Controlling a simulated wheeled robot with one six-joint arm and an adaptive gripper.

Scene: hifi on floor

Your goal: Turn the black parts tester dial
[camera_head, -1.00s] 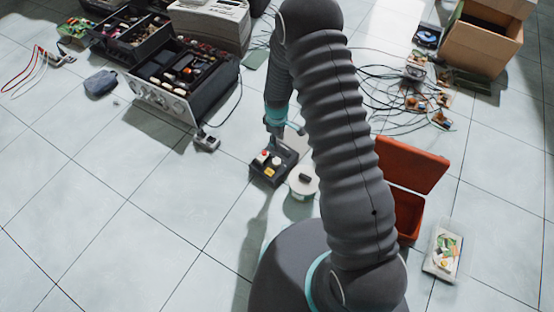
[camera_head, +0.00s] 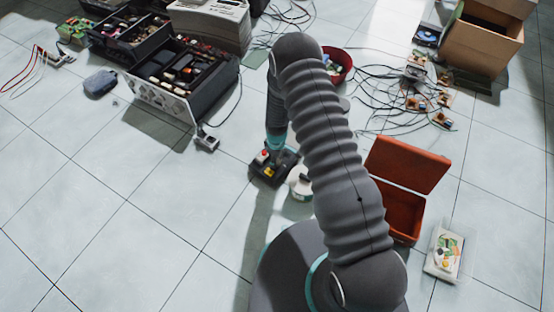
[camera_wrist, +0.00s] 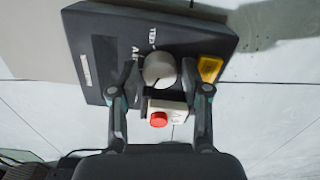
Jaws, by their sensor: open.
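The black parts tester (camera_head: 287,166) is a flat dark box on the floor, left of my arm; it also fills the top of the wrist view (camera_wrist: 110,90). Its dial (camera_wrist: 158,66) is a pale round knob with a dark pointer line. A yellow button (camera_wrist: 209,67) lies to its right, and a white block with a red button (camera_wrist: 159,119) is below it. My gripper (camera_wrist: 159,78) is open, one finger on each side of the dial. I cannot tell whether either finger touches it. In the head view my gripper (camera_head: 274,150) is over the tester and hides the dial.
A white round object (camera_head: 302,190) stands close right of the tester. An open orange case (camera_head: 403,205) and a tray of parts (camera_head: 443,254) are farther right. Floor at lower left is clear.

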